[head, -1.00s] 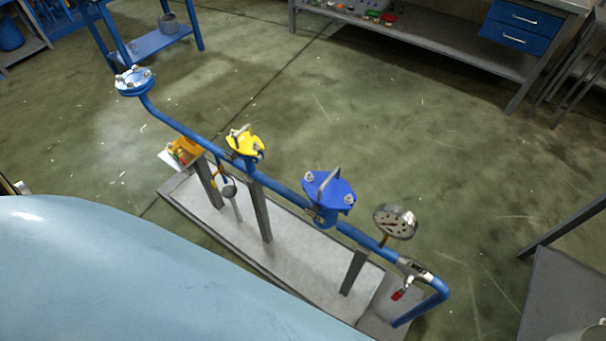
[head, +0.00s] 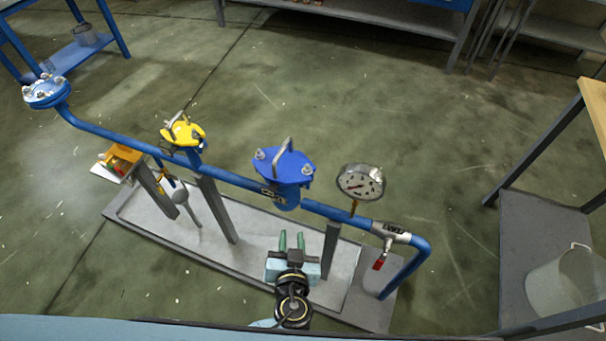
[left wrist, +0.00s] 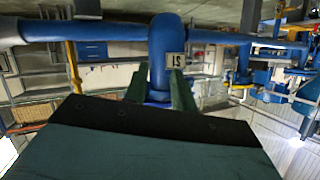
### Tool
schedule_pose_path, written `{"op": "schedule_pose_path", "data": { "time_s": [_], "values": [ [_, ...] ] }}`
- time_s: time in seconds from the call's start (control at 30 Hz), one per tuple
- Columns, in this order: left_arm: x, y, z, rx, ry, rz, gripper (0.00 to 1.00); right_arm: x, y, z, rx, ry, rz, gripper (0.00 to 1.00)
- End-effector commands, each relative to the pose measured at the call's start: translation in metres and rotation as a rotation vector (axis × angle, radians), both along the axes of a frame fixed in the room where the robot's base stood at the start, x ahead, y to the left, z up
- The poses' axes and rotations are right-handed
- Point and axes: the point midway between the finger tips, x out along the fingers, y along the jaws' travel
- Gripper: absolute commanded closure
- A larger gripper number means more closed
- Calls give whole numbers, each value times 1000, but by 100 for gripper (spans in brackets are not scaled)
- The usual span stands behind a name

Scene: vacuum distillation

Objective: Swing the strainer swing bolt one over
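The strainer, as I take it, is the blue vessel (head: 287,193) with a flat blue lid (head: 285,163) and a grey handle (head: 284,144) on the pipe line. Bolts with pale nuts stand at the lid's left edge (head: 260,154) and right edge (head: 308,170); I cannot tell which is bolt one. My left gripper (head: 292,238) is below the strainer in the head view, its green fingers apart and empty. In the left wrist view the left gripper (left wrist: 158,86) points at the strainer body (left wrist: 162,45), which bears a small label. My right gripper is not in view.
A yellow-lidded fitting (head: 184,132) and a round flange (head: 46,92) lie left along the pipe. A pressure gauge (head: 361,183) and red-handled valve (head: 379,264) are to the right. A grey skid base (head: 150,225) lies under the pipe. A bench with a bucket (head: 567,285) stands far right.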

Motion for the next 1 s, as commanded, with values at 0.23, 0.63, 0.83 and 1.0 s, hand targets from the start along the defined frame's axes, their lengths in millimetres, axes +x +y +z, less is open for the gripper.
{"op": "schedule_pose_path", "data": {
  "time_s": [0.23,0.63,0.83,1.0],
  "values": [
    [12,-36,90,-177,-339,17,74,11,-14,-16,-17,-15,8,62],
    [66,-35,104,-200,-380,19,74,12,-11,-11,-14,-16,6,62],
    [108,-31,103,-197,-378,17,74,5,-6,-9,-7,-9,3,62],
    [132,-29,102,-198,-377,18,74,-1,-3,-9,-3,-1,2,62]
  ]
}}
